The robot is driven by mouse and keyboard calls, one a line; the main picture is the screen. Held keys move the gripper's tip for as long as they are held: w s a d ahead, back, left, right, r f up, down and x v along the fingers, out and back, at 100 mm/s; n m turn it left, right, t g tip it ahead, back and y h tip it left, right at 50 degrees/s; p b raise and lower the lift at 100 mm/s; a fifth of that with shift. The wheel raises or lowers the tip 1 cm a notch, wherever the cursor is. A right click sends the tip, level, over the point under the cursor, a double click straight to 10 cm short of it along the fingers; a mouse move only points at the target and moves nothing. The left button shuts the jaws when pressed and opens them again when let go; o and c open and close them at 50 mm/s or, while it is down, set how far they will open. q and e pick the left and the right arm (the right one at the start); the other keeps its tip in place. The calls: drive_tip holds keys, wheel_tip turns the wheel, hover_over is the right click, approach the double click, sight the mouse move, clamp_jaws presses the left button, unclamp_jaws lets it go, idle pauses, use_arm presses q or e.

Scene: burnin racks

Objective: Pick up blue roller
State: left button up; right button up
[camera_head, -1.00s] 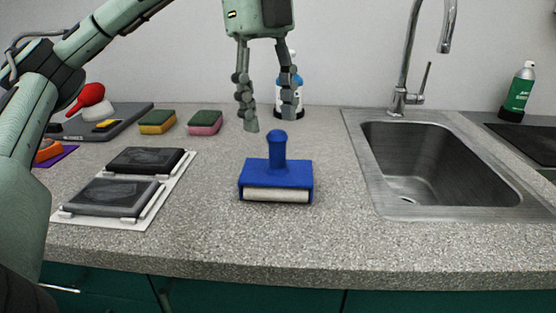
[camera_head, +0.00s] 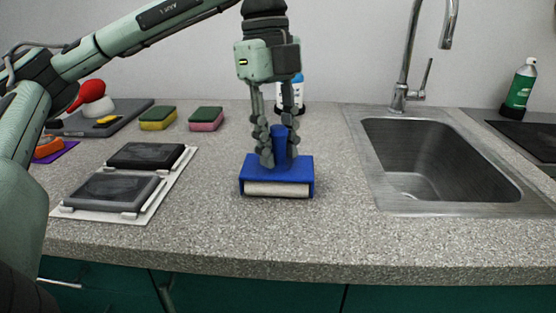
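The blue roller (camera_head: 278,171) stands on the speckled counter with its handle upright and its pale roll facing the front. My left gripper (camera_head: 280,155) points down over it from above. Its two fingers are on either side of the blue handle, with the left finger partly in front of it. A gap seems to show between the fingers and the handle, but contact is hard to make out. The roller rests on the counter. My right gripper does not show.
A metal sink (camera_head: 440,160) with a tall tap lies to the right. A white tray (camera_head: 128,212) with two dark pads is at the left. A green sponge (camera_head: 158,118) and a pink sponge (camera_head: 206,118) lie behind. A bottle (camera_head: 291,95) stands behind my gripper.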

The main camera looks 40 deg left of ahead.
sight(280, 127)
use_arm(q)
clamp_jaws()
drive_tip(key=shift+r, duration=0.15)
drive_tip(key=shift+r, duration=0.65)
wheel_tip(280, 127, up, 3)
drive_tip(key=shift+f, duration=0.2)
drive_tip(key=shift+s+a+r, duration=0.4)
drive_tip(key=shift+a+r, duration=0.1)
drive_tip(key=shift+a, duration=0.1)
drive_tip(key=shift+s+a+r, duration=0.4)
drive_tip(key=shift+a+r, duration=0.05)
drive_tip(key=shift+a, duration=0.1)
drive_tip(key=s+a+r+p, duration=0.2)
drive_tip(key=s+a+r, duration=0.3)
drive_tip(key=a, duration=0.2)
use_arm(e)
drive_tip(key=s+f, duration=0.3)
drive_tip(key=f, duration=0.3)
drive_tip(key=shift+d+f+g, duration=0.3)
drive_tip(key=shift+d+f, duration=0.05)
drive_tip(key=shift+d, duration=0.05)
